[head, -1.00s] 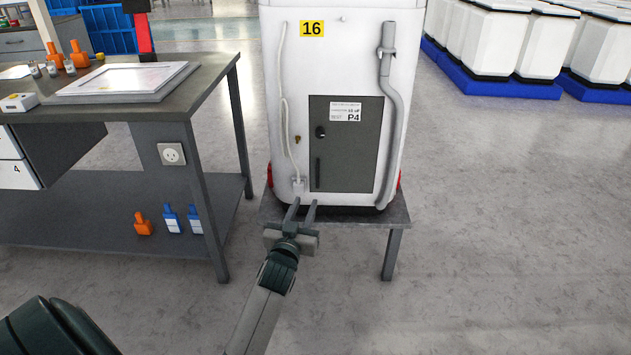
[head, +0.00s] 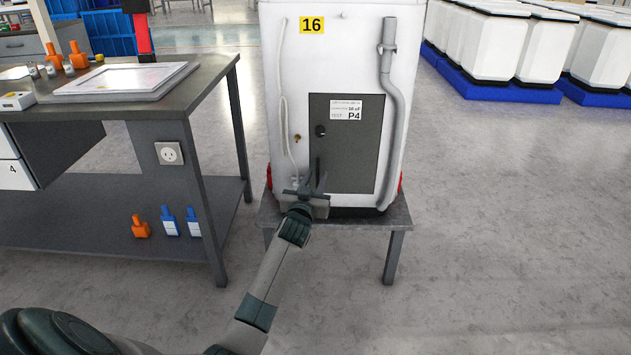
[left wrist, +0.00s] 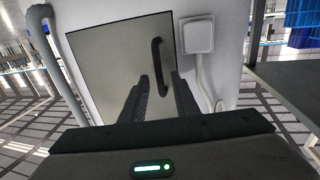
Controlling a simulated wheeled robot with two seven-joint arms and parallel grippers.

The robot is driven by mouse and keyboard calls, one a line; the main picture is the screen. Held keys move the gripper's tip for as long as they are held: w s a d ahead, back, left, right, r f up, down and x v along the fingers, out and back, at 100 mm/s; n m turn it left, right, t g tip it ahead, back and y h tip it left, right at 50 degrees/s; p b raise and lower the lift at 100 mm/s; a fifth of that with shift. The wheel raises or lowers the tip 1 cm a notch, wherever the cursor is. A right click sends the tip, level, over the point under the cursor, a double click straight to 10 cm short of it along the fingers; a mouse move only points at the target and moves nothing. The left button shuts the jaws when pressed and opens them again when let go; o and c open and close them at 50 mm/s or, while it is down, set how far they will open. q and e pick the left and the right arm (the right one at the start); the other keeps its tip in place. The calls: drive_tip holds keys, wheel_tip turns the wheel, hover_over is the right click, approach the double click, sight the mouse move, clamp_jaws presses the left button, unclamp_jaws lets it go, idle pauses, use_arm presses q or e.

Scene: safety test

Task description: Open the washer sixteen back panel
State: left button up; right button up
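Washer 16 (head: 349,60) is white, with its back facing me. Its dark grey back panel (head: 359,130) is closed and bears a "P4" label. A dark round lock or knob (head: 320,131) sits at the panel's upper left. My left gripper (head: 316,172) is in front of the panel's lower left, hiding part of the dark handle. In the left wrist view the handle (left wrist: 159,55) is a vertical bar on the panel (left wrist: 105,60). The open fingers (left wrist: 159,78) point at it, with its lower end between the tips; contact is unclear. My right gripper is not in view.
The washer stands on a low grey stand (head: 398,212). A workbench (head: 206,80) with a socket (head: 170,153) is close on the left. A grey hose (head: 396,110) and a white cord (head: 283,110) flank the panel.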

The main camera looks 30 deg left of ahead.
use_arm(q)
drive_tip(key=shift+c, duration=0.7)
clamp_jaws()
drive_tip(key=shift+s+d, duration=0.1)
drive_tip(key=shift+d, duration=0.05)
